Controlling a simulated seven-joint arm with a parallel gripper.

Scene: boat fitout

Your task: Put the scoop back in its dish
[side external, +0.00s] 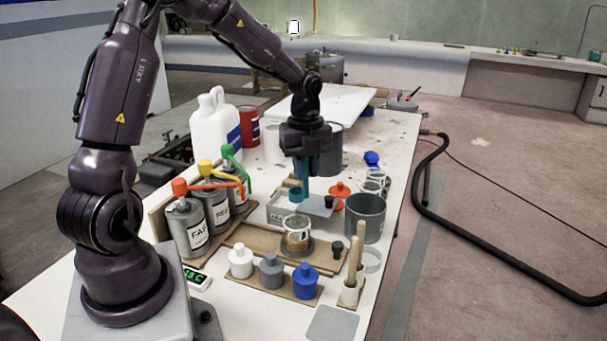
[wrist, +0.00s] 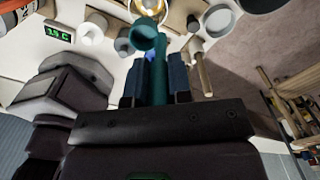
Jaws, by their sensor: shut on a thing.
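My gripper (side external: 306,170) is shut on the handle of the teal scoop (side external: 297,195) and points down over the middle of the bench. In the wrist view the teal scoop (wrist: 146,37) extends from between the dark blue fingers (wrist: 157,84), its round cup at the far end. In the side view the cup shows just above the grey tray (side external: 282,212); whether it touches anything there is not clear. No dish is labelled as the scoop's.
Pump bottles with red, yellow and green tops (side external: 210,205) stand left. A glass jar (side external: 296,236) sits on a wooden board in front. A white jug (side external: 213,125) stands behind.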

